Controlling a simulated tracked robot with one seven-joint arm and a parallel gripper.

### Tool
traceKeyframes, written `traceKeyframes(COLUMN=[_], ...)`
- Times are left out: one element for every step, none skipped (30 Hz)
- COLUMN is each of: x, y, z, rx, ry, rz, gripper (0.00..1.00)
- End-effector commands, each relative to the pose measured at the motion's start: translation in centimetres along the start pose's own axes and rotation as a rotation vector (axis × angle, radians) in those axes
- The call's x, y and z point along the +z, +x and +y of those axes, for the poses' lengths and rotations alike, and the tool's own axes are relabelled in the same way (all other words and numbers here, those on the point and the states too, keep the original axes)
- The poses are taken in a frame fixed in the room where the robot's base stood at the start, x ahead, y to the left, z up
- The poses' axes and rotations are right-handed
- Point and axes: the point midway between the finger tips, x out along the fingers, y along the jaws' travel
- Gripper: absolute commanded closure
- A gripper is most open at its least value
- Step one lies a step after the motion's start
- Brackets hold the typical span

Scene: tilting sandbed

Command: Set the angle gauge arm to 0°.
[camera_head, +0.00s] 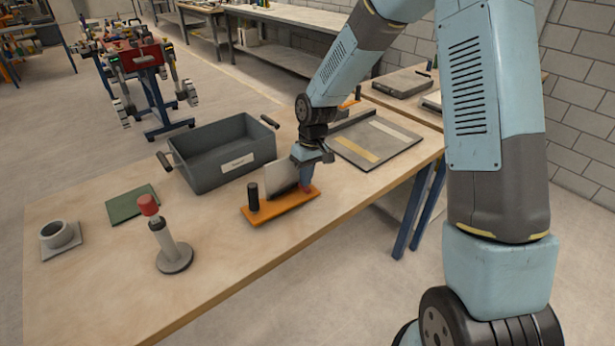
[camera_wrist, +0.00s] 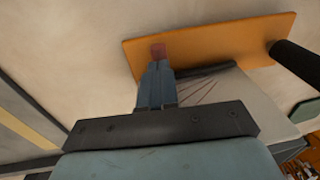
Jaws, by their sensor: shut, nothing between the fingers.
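The angle gauge stands on the table, with an orange base (camera_head: 283,208), a black upright post (camera_head: 253,198) at its left end and an upright grey plate (camera_head: 283,180). In the wrist view the orange base (camera_wrist: 215,42) lies beyond my fingers, and the plate (camera_wrist: 235,95) carries dark radiating lines. A thin dark bar (camera_wrist: 208,74) runs along the plate's edge; I cannot tell its angle. A red piece (camera_wrist: 158,50) shows at my fingertips. My gripper (camera_head: 306,182) is shut and empty, pointing down at the gauge's right end. Whether it touches the red piece is unclear.
A grey bin (camera_head: 218,160) stands behind the gauge. A flat grey tray (camera_head: 375,140) lies to the right. A red-topped post (camera_head: 165,240), a green pad (camera_head: 132,203) and a grey ring on a plate (camera_head: 60,240) are on the left. The table front is clear.

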Motion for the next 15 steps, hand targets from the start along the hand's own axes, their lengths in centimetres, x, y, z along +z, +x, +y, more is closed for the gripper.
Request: traceKeyframes(x=[1.4,1.4,1.4,1.4,1.4,1.4,1.4,1.4,1.3,1.3,1.3,1.3,1.3,1.3,1.3], y=[1.4,1.4,1.4,1.4,1.3,1.3,1.2,1.1,1.0,0.9,0.8,0.6,0.5,0.3,0.2], z=[0.2,0.2,0.2,0.2,0.2,0.1,0.1,0.1,0.1,0.1,0.0,0.0,0.0,0.0,-0.1], rx=[-0.011,-0.011,-0.011,-0.011,-0.011,-0.011,-0.011,-0.011,-0.011,-0.011,-0.011,-0.011,-0.011,-0.011,-0.011], ry=[0.013,0.013,0.012,0.012,0.012,0.012,0.012,0.012,0.012,0.012,0.012,0.012,0.011,0.011,0.011], rz=[-0.039,-0.039,-0.040,-0.040,-0.040,-0.040,-0.040,-0.040,-0.039,-0.040,-0.040,-0.040,-0.040,-0.040,-0.040], gripper=[1.00,1.00,1.00,1.00,1.00,1.00,1.00,1.00,1.00,1.00,1.00,1.00,1.00,1.00,1.00])
